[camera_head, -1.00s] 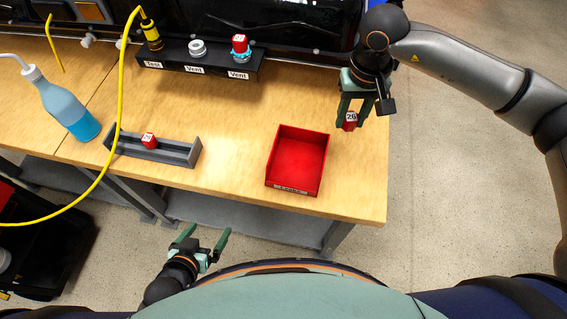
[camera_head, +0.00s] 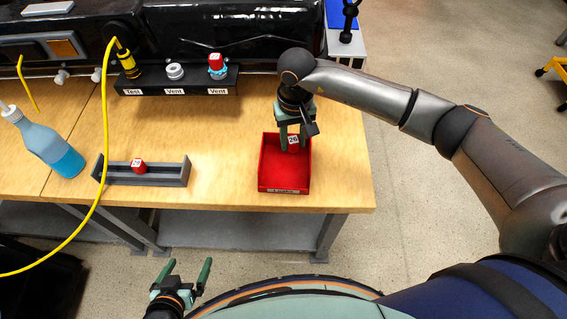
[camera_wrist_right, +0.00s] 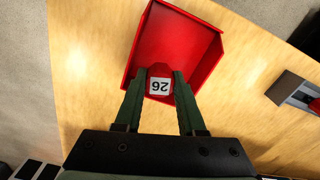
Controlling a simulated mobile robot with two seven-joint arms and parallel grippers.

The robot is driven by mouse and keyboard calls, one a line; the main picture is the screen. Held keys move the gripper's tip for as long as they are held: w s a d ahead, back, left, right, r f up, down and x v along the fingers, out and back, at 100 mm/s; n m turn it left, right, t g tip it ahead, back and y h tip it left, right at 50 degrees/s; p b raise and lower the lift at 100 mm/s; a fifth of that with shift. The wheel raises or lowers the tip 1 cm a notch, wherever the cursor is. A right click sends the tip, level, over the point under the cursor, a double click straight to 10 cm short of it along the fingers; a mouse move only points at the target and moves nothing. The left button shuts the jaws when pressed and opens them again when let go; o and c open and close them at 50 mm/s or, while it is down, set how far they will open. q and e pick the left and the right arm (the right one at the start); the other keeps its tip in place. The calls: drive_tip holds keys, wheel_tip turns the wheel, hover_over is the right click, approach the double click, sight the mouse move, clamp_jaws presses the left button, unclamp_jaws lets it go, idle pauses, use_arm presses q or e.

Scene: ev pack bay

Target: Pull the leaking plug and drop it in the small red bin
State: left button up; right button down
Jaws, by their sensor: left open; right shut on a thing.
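My right gripper (camera_head: 292,143) is shut on a red plug (camera_head: 293,140) with a white label reading 26. It holds the plug over the back part of the small red bin (camera_head: 286,176). In the right wrist view the plug (camera_wrist_right: 160,86) sits between the fingertips, with the bin (camera_wrist_right: 180,35) beneath and beyond it. I cannot tell how high the plug is above the bin floor. My left gripper (camera_head: 183,276) is open and empty, in front of the table.
A grey tray (camera_head: 165,177) with another red plug (camera_head: 139,166) lies left of the bin. A black port block (camera_head: 185,86) at the back carries a yellow test fitting, a grey cap and a red plug (camera_head: 216,64). A yellow hose (camera_head: 104,150) and blue bottle (camera_head: 42,145) are at left.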

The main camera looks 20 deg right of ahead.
drive_tip(key=shift+f+b, duration=0.75)
drive_tip(key=shift+f, duration=1.1)
drive_tip(key=shift+c, duration=2.1)
unclamp_jaws()
drive_tip(key=shift+r, duration=0.1)
wheel_tip(320, 180, up, 12)
drive_tip(key=shift+r+b, duration=0.25)
drive_tip(key=shift+b, duration=0.35)
drive_tip(key=shift+a+f, duration=0.1)
